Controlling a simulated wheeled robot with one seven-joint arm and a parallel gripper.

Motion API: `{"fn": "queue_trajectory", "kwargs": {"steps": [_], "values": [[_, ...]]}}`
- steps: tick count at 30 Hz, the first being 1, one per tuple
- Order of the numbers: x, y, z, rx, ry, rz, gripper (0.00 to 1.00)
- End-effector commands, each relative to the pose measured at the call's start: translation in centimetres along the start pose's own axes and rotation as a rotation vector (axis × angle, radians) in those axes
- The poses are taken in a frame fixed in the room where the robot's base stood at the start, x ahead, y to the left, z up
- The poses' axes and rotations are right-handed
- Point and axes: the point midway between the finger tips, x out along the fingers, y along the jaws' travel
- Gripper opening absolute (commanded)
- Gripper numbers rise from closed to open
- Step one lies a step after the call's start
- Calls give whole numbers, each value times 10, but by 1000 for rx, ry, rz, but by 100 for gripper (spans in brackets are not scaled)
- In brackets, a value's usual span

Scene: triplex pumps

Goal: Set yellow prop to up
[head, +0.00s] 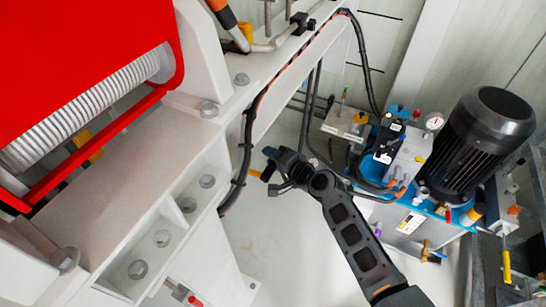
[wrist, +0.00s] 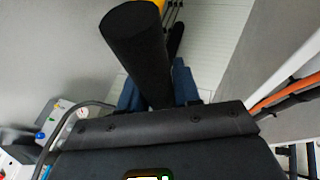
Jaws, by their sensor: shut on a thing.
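My gripper (head: 275,168) is in the middle of the head view, beside the white beam. In the wrist view, its bluish fingers (wrist: 158,92) are shut around the lower end of a thick black cylinder. A yellow part (wrist: 160,4) shows at the cylinder's far end, cut by the top edge. I take this to be the yellow prop; a small yellow piece (head: 254,173) also shows just left of my gripper in the head view. Most of the prop is hidden, and I cannot tell whether it is up or down.
A white bolted beam (head: 135,185) and a red guard (head: 75,65) fill the left. A black motor (head: 480,140) and a valve block (head: 408,155) stand on the right. Black and orange cables (head: 250,125) run close to my gripper. The pale floor (head: 300,265) below is clear.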

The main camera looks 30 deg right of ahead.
Motion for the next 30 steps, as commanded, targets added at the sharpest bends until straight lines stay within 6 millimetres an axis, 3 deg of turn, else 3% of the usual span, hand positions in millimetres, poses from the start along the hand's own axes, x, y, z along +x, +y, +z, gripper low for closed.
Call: {"fn": "queue_trajectory", "kwargs": {"steps": [4, 5, 11, 22, 30], "values": [[0, -7, -1, 0, 1, -11, 0], [0, -7, -1, 0, 1, -11, 33], [0, -7, -1, -1, 2, -10, 52], [-4, -4, -1, -1, 1, -6, 53], [-44, -3, -1, 0, 3, -6, 53]]}}
